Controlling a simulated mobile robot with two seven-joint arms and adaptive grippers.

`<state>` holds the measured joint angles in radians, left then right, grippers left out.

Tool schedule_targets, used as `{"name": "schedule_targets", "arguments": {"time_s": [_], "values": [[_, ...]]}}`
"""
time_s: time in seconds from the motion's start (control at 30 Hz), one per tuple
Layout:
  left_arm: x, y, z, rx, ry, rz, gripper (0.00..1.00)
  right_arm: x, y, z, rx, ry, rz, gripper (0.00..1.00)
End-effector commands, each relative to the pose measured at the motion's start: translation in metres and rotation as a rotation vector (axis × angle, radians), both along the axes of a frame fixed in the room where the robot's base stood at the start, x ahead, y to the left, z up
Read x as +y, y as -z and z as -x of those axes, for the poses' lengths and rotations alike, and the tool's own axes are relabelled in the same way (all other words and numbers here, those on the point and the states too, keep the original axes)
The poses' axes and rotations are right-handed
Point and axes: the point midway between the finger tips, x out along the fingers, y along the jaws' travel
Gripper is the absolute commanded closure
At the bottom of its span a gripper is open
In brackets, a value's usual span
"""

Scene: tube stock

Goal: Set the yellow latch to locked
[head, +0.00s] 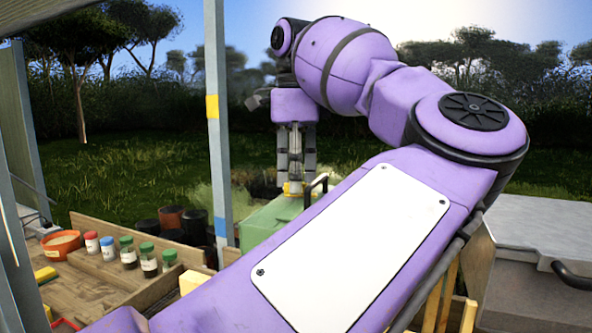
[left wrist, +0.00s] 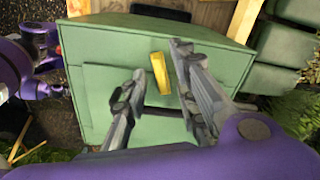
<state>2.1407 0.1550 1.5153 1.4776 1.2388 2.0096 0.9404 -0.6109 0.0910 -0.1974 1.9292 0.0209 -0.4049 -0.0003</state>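The yellow latch (left wrist: 160,72) is a short bar on the face of a green box (left wrist: 98,105). In the left wrist view it lies between my left gripper's (left wrist: 160,62) fingers, slightly tilted and nearer the right finger. Those fingers are open, one on each side; I cannot tell whether either touches it. In the head view my left gripper (head: 296,182) points down at the green box (head: 262,218), and a bit of the yellow latch (head: 293,188) shows at its fingertips. My purple arm hides much of the box. My right gripper does not show clearly in either view.
A grey-blue post (head: 220,120) rises left of the box. Several small capped jars (head: 148,260) and an orange bowl (head: 61,244) stand on the wooden bench at left. A grey chest (head: 545,250) is at right.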

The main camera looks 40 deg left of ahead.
Motion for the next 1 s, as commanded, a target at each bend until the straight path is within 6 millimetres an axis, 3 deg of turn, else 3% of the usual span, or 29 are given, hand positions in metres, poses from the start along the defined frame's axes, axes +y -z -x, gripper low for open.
{"name": "schedule_targets", "arguments": {"time_s": [0.17, 0.6, 0.8, 1.0], "values": [[0.000, -0.017, 0.000, -0.004, 0.002, 0.000, 0.73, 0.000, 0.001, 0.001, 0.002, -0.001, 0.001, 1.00], [0.001, -0.104, 0.000, -0.005, 0.004, 0.001, 0.73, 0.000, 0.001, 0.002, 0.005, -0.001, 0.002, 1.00], [0.001, -0.119, 0.000, -0.001, 0.002, 0.000, 0.73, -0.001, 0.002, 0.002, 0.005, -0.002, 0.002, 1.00], [0.001, -0.120, 0.000, -0.001, 0.000, -0.001, 0.73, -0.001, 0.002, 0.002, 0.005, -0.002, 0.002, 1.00]]}}
